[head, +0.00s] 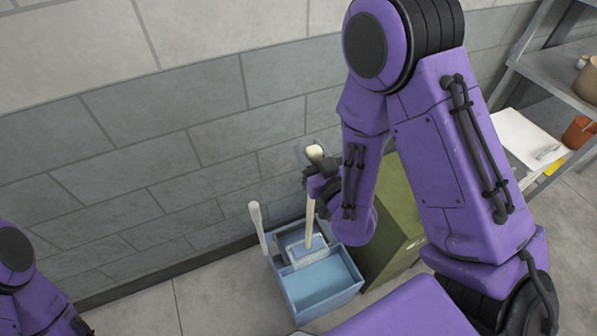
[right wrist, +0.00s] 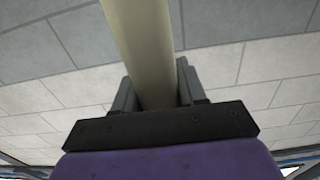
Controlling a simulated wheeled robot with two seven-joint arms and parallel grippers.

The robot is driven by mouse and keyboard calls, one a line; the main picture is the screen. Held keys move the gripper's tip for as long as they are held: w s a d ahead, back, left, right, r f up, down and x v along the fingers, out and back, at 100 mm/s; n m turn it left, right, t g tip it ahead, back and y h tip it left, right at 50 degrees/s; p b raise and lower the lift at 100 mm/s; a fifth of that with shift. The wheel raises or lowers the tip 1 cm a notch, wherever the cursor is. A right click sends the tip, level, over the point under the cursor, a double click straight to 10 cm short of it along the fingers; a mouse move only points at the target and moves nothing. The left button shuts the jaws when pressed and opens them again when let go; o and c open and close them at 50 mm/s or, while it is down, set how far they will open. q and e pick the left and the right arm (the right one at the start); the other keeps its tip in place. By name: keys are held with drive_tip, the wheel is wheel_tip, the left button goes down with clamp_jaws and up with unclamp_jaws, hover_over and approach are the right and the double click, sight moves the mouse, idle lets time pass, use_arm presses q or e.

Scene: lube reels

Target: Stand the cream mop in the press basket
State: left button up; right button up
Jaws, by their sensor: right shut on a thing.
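The cream mop's handle (head: 309,222) stands near upright in the head view, with its top end just above my right gripper (head: 317,188). Its lower end meets the press basket (head: 295,243) at the back of the blue mop bucket (head: 322,287); I cannot tell whether it rests on the bottom. My right gripper is shut on the handle, which also runs between the fingers in the right wrist view (right wrist: 142,45). The mop head is not clearly visible. My left arm shows at the lower left edge, but its gripper is out of view.
A pale press lever (head: 257,226) rises at the bucket's left. A green box (head: 398,222) stands right of the bucket, partly behind my right arm. The tiled wall (head: 160,140) is close behind. Shelves (head: 565,68) stand at the right. Floor at left (head: 215,295) is clear.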

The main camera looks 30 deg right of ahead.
use_arm(q)
wheel_tip(320, 180, down, 8)
drive_tip(key=b, duration=0.5)
drive_tip(key=shift+r+b, duration=0.15)
drive_tip(key=shift+b, duration=0.25)
use_arm(e)
drive_tip(key=w+d+f, duration=0.2)
drive_tip(key=w+f, duration=0.6)
drive_tip(key=f, duration=0.2)
drive_tip(key=shift+w+d+f, duration=0.2)
drive_tip(key=shift+w+f, duration=0.1)
drive_tip(key=shift+w, duration=0.05)
drive_tip(key=shift+s+f, duration=0.1)
drive_tip(key=o, duration=1.2)
drive_tip(key=shift+c, duration=0.2)
